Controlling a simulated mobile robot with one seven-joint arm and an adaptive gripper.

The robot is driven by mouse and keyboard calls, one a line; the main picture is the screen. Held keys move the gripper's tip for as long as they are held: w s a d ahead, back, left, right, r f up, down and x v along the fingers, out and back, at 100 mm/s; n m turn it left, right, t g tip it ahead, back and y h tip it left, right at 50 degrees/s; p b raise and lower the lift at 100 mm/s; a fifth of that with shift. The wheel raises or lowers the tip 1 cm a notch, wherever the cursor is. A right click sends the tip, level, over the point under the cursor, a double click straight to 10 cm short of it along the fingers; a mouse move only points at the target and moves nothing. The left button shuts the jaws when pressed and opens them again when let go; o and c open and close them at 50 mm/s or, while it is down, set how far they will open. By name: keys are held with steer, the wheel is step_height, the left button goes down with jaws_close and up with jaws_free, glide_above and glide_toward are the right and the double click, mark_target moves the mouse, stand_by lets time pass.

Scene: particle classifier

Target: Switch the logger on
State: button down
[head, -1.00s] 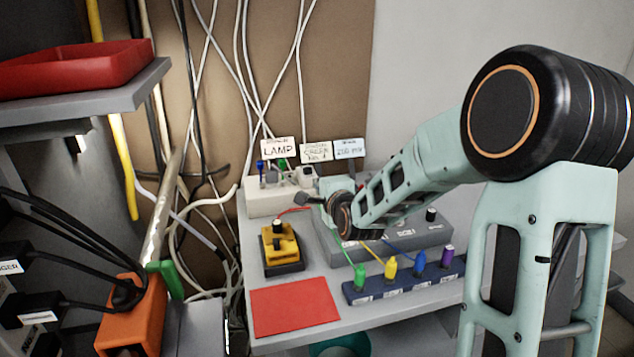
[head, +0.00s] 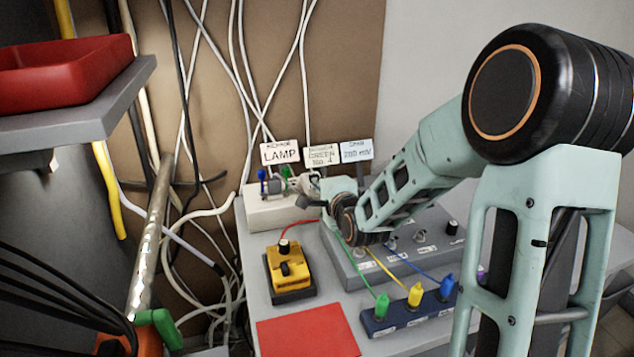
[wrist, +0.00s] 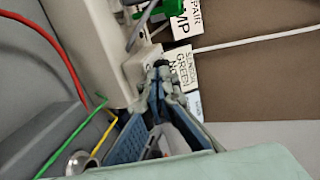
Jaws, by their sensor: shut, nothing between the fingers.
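No readable label names the logger, so I cannot tell which device it is. My gripper (head: 312,198) reaches over the grey panel box to the right end of a cream box (head: 262,214). In the wrist view my gripper (wrist: 162,72) is shut and empty, its tips pointing at the end of the cream box (wrist: 100,40). A dark part lies at the tips; I cannot tell if they touch it. The grey panel box (head: 350,262) has several knobs or switches on top, partly hidden by my arm.
Label cards reading LAMP (head: 280,154), GREEN No. 1 (head: 322,155) and 200 mV (head: 357,150) stand behind. A yellow device (head: 287,264), a red sheet (head: 308,334) and a blue strip with coloured plugs (head: 400,322) are in front. A red tray (head: 60,75) sits on the left shelf.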

steer(key=shift+w, duration=0.25)
stand_by(0.3)
steer(key=shift+w+a, duration=0.2)
steer(key=shift+w, duration=0.5)
steer(key=shift+w+a, duration=0.15)
steer(key=shift+w, duration=0.55)
